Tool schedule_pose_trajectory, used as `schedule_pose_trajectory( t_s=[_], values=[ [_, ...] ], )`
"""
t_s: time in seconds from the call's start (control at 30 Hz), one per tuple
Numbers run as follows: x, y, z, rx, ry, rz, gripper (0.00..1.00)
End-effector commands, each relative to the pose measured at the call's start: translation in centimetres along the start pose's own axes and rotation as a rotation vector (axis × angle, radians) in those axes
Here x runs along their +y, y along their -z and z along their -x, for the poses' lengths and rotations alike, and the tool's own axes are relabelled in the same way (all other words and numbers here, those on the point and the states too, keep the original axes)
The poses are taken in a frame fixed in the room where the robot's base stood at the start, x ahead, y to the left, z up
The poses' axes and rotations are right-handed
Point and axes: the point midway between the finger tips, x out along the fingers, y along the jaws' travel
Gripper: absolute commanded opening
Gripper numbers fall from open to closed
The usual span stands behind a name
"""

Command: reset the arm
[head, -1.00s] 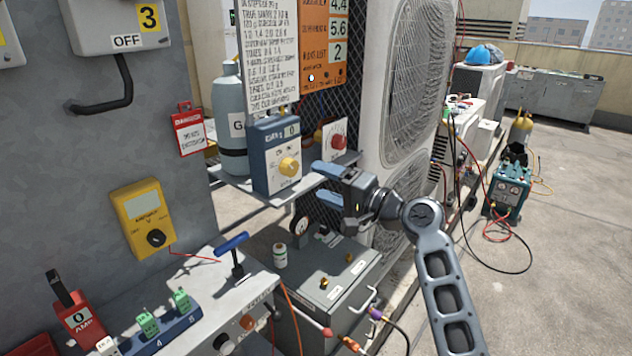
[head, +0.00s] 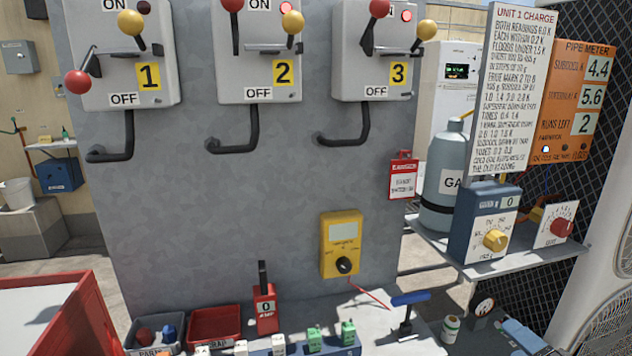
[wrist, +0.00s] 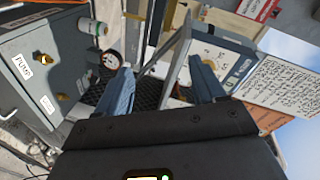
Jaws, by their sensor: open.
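In the wrist view my gripper (wrist: 161,88) has its two blue fingers spread wide, with no object held between them. The edge of a metal shelf (wrist: 177,52) shows between and beyond the fingers; I cannot tell how near it is. A grey box labelled PUMP (wrist: 30,70) lies to the left, with a round gauge (wrist: 110,59) beside the left finger. A blue-grey box with a dial (wrist: 218,58) is behind the right finger. In the head view my arm is mostly out of frame; blue shapes at the bottom right may be my fingers.
In the head view a grey panel carries switch boxes (head: 245,85) with levers. A yellow meter (head: 341,232), a blue T-handle (head: 409,299) and a red bin (head: 213,325) are below. A gas cylinder (head: 440,165) and dial boxes stand on the shelf (head: 420,231) at right.

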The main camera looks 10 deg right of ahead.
Motion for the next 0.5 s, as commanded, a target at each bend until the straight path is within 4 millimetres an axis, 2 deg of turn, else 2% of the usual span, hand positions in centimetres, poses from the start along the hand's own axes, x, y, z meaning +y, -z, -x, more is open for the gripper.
schedule_pose_trajectory(
  t_s=[0.03,0.2,0.37,0.5],
  values=[
    [1.1,-2.0,1.5,-0.004,-0.033,0.043,0.69],
    [3.5,-6.8,6.6,0.000,-0.113,0.220,0.69],
    [4.4,-10.4,12.0,-0.011,-0.157,0.401,0.69],
    [4.1,-12.8,16.9,-0.030,-0.169,0.568,0.69]
  ],
)
